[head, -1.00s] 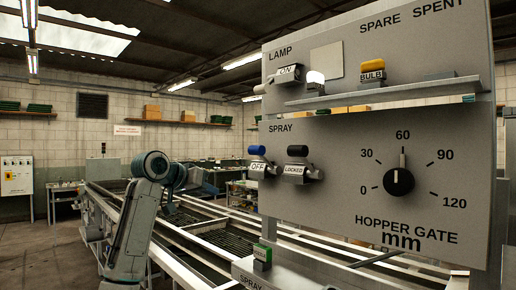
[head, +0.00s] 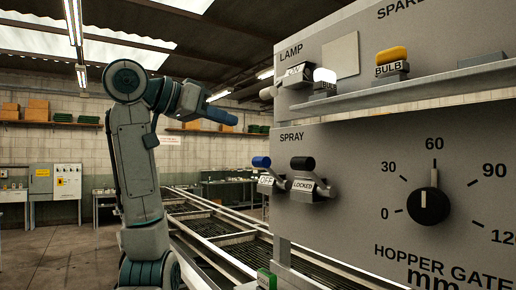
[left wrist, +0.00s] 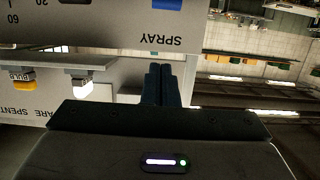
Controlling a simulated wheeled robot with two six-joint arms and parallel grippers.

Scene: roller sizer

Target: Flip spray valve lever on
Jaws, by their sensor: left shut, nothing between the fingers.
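The spray valve lever (head: 262,163) has a blue knob and an OFF tag, under the word SPRAY on the grey panel. Its knob points up. A black-knobbed lever (head: 303,165) tagged LOCKED is just right of it. My left gripper (head: 232,118) is shut and empty, above and left of the blue knob, apart from it. In the left wrist view, which is upside down, the shut fingers (left wrist: 164,85) point at the panel and the blue knob (left wrist: 165,4) shows at the top edge. My right gripper is not in view.
Above SPRAY are a lamp switch (head: 296,75), a white bulb (head: 325,76) and a yellow-topped bulb (head: 391,57) by a projecting shelf (head: 430,88). A hopper gate dial (head: 428,206) is at right. A green button (head: 265,278) is low. Conveyor framing (head: 215,230) runs behind.

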